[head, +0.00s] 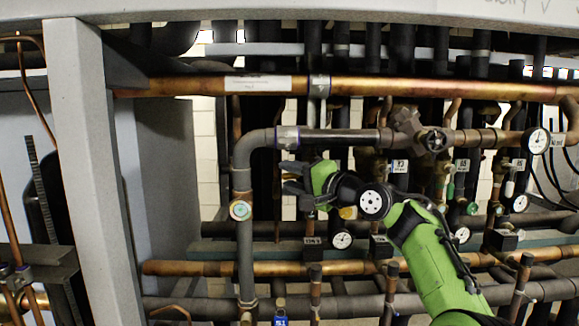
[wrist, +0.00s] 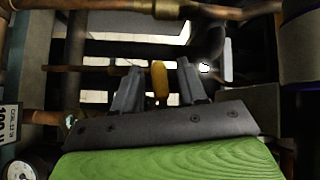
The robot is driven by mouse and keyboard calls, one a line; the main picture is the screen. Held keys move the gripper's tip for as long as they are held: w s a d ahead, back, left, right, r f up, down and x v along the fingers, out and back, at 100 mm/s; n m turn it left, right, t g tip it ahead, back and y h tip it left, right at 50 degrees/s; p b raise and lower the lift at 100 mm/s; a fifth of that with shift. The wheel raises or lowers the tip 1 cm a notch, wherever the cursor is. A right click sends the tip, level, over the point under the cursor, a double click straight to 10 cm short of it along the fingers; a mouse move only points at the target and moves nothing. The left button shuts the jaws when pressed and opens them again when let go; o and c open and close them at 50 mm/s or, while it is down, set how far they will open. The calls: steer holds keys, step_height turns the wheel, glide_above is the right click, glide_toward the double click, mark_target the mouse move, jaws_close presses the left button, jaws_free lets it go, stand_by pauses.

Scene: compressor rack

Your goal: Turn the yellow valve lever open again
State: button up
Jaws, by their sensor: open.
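In the wrist view the yellow valve lever (wrist: 160,82) stands upright between the two grey fingers of my gripper (wrist: 159,68). There is a visible gap on each side, and the fingers are open. In the head view my gripper (head: 288,178) reaches left from the green arm, in front of the pipes. A small yellow part (head: 347,212) shows just below the gripper's body there; I cannot tell whether it is the same lever. The lever's base is mostly hidden in the wrist view.
A copper pipe (head: 430,87) runs across above the gripper, and a grey pipe (head: 243,190) bends down to its left. Copper pipe (head: 190,268) also runs below. Several gauges, including one at the upper right (head: 538,140), and a grey post (head: 85,150) at left stand close around.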

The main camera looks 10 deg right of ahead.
steer(key=shift+w+a, duration=0.25)
steer(key=shift+w, duration=0.25)
steer(key=shift+s, duration=0.1)
jaws_close()
